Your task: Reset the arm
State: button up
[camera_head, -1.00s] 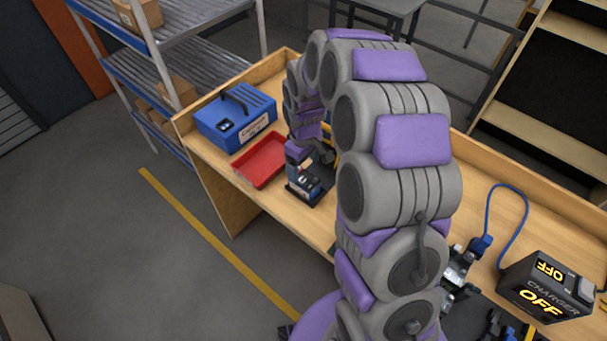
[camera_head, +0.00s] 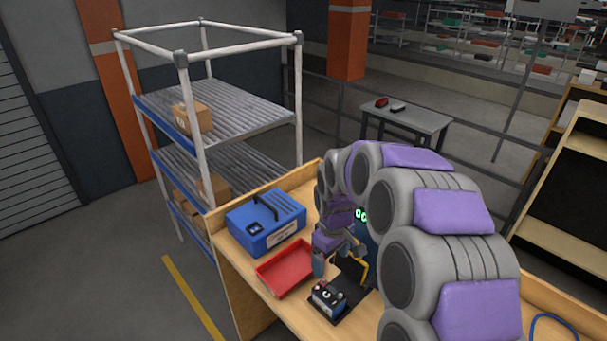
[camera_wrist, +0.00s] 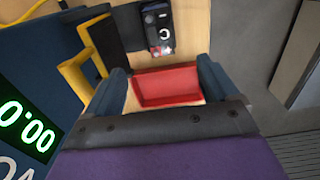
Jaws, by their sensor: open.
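My gripper (camera_head: 322,262) is at the end of my curled arm, over the workbench. In the wrist view its two blue fingers (camera_wrist: 163,84) stand apart with nothing held between them. A small dark battery-like block (camera_head: 328,298) with a light top sits on a black pad (camera_head: 350,311), in front of and below the gripper in the head view. A red tray (camera_head: 286,271) lies to the left of the gripper and looks empty. The tray also shows beyond the fingers in the wrist view (camera_wrist: 168,86). My arm hides part of the bench.
A blue case (camera_head: 265,224) with a black handle stands behind the tray. A device with a green display (camera_wrist: 27,128) and a yellow frame (camera_wrist: 76,75) stand close beside the gripper. A shelf rack (camera_head: 195,100) holds cartons at the left. Open floor lies left of the bench.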

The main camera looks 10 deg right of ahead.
jog(key=s+r+m+g+b, duration=0.1)
jog(key=s+m+b, duration=0.5)
jog(key=s, duration=2.8)
jog(key=shift+s+d+m+g+b, duration=0.15)
jog(key=shift+d+m+g+b, duration=0.1)
jog(key=shift+m+g+b, duration=0.25)
